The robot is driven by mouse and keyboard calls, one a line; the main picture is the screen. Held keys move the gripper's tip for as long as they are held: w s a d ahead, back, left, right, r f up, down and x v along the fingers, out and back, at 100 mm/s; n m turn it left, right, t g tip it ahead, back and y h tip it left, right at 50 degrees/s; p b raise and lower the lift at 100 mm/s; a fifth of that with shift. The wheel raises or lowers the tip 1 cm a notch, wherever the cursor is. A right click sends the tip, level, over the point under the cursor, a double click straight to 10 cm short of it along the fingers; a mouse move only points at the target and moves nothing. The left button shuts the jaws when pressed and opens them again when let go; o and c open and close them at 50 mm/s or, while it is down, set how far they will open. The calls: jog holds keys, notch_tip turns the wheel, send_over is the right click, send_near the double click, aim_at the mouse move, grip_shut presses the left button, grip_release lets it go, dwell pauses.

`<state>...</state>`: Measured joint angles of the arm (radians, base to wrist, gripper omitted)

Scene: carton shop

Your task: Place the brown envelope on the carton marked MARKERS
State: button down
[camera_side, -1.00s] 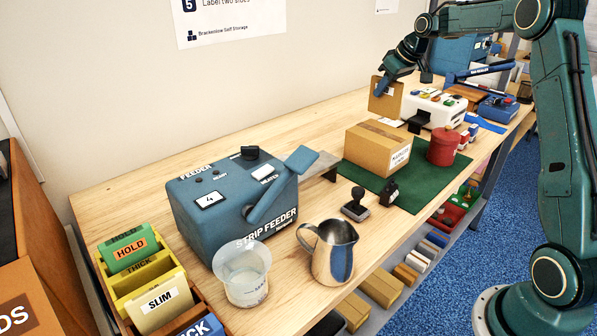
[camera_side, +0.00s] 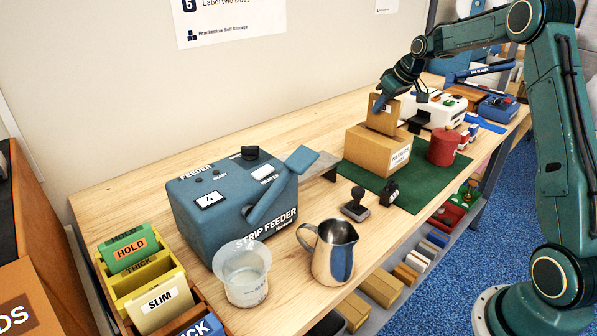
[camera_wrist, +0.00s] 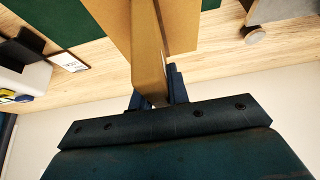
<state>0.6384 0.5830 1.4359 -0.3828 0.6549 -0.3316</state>
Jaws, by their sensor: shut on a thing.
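The brown envelope (camera_side: 383,117) is held upright by my gripper (camera_side: 383,103) over the carton (camera_side: 372,150) in the side view. The carton is a brown box on a green mat, with a white label on its front whose small print I can barely read. The envelope's lower edge appears at or just above the carton's top; I cannot tell if they touch. In the wrist view, my gripper (camera_wrist: 158,100) is shut on the envelope (camera_wrist: 150,55), seen edge-on, with the carton (camera_wrist: 108,22) behind it.
A red lidded canister (camera_side: 443,147) stands right of the carton on the green mat (camera_side: 425,178). A white device (camera_side: 440,108) is behind. A stamp (camera_side: 356,204), metal jug (camera_side: 330,250) and blue strip feeder (camera_side: 225,205) stand nearer.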

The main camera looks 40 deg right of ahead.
jog(key=shift+f, duration=0.15)
jog(key=c, duration=1.3)
grip_release()
jog(key=shift+c, duration=0.2)
jog(key=shift+r, duration=0.2)
jog(key=v, duration=1.2)
jog(key=shift+a, duration=0.1)
